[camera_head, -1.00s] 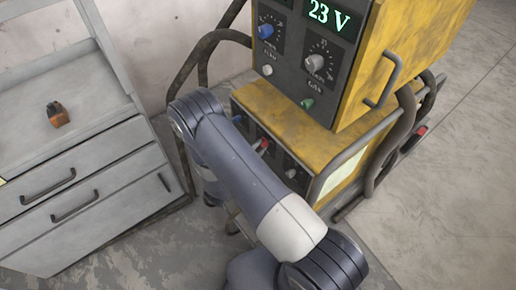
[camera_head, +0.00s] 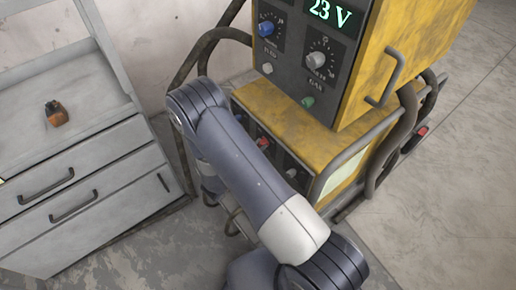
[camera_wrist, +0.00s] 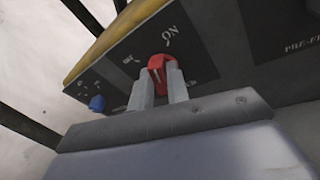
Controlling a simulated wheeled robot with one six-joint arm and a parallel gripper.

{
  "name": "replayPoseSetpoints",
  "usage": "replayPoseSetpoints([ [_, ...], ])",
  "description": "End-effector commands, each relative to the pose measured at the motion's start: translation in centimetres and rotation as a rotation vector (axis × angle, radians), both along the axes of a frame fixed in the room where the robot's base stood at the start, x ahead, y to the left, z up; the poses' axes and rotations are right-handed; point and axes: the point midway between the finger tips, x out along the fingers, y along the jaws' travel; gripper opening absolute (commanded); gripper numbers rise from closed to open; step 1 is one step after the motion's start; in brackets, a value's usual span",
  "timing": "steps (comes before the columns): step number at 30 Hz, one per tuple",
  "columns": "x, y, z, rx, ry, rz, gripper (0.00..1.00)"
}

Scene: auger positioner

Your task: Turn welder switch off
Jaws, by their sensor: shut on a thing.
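The yellow welder (camera_head: 310,135) stands at center with a dark front panel. Its red switch (camera_wrist: 159,66) shows in the wrist view below the word ON, with a smaller, blurred label to its left. My gripper (camera_wrist: 160,80) is shut on the red switch, one finger on each side. The switch has a pale mark, but its exact setting is hard to tell. In the head view the red switch (camera_head: 263,142) peeks out behind my arm; my gripper's fingers are hidden there.
The upper yellow unit (camera_head: 415,40) overhangs the panel, with a 23 V display and knobs. A blue knob (camera_wrist: 97,103) sits left of the switch. Cables (camera_head: 392,150) and a handle lie at the right. A grey drawer cabinet (camera_head: 85,185) stands left.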

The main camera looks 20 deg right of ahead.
Motion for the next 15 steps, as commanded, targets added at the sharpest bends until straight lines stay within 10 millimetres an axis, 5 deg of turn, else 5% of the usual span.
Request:
replayPoseSetpoints([
  [15, 0.47, 0.21, 0.29, -0.184, 0.454, 0.0, 0.0],
])
